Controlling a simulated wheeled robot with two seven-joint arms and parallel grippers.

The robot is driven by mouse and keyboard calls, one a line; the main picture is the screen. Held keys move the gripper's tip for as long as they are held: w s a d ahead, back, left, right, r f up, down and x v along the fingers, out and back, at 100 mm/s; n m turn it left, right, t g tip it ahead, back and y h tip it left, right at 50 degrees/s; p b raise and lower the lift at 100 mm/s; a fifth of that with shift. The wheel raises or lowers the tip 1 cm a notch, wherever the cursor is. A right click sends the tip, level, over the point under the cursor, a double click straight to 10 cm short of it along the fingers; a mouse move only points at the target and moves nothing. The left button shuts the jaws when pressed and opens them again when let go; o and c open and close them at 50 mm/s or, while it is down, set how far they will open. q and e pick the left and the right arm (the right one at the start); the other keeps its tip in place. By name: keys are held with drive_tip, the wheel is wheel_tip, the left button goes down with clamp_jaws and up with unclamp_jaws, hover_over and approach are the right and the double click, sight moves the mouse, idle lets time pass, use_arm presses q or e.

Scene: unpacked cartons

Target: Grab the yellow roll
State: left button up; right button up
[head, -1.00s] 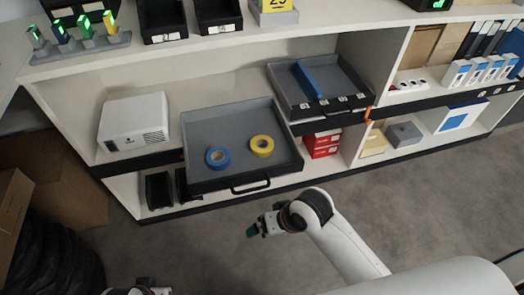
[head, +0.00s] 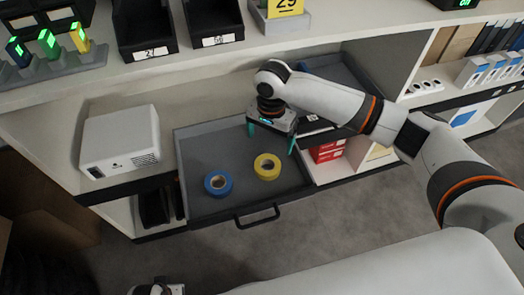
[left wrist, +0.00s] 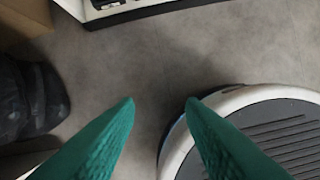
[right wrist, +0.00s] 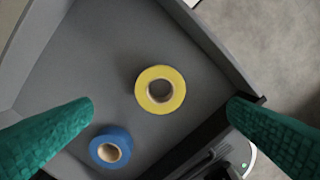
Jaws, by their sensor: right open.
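The yellow roll (head: 267,167) lies flat in the pulled-out grey drawer (head: 205,150), to the right of a blue roll (head: 218,183). My right gripper (head: 271,146) is open and empty above the drawer, its fingers pointing down, just behind and above the yellow roll. In the right wrist view the yellow roll (right wrist: 160,90) lies between and beyond the two green fingertips, and the blue roll (right wrist: 111,148) is near the left finger. My left gripper (left wrist: 160,103) is open and empty over the floor, far from the drawer.
A white box (head: 120,140) stands on the shelf left of the drawer. Red boxes (head: 327,151) sit in the compartment to its right. Black bins (head: 145,30) stand on the counter above. The drawer's handle (head: 257,216) sticks out in front.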

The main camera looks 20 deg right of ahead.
drive_tip(key=b, duration=0.2)
hover_over(267, 169)
drive_tip(key=f, duration=0.6)
drive_tip(key=shift+w+d, duration=0.1)
drive_tip(key=shift+d, duration=0.3)
drive_tip(key=f, duration=0.1)
drive_tip(key=f+b, duration=0.1)
drive_tip(key=f, duration=0.1)
drive_tip(key=f+b, duration=0.1)
drive_tip(key=f, duration=0.1)
drive_tip(key=shift+s+a+f, duration=0.2)
drive_tip(key=shift+a+f, duration=0.05)
drive_tip(key=shift+a, duration=0.15)
use_arm(q)
drive_tip(key=w+v, duration=0.3)
drive_tip(key=v, duration=1)
drive_tip(key=shift+s+r+t, duration=0.4)
drive_tip(key=shift+r, duration=0.35)
use_arm(e)
drive_tip(key=shift+c, duration=0.2)
drive_tip(key=c, duration=1.1)
drive_tip(key=shift+o, duration=0.2)
drive_tip(key=shift+r, duration=0.15)
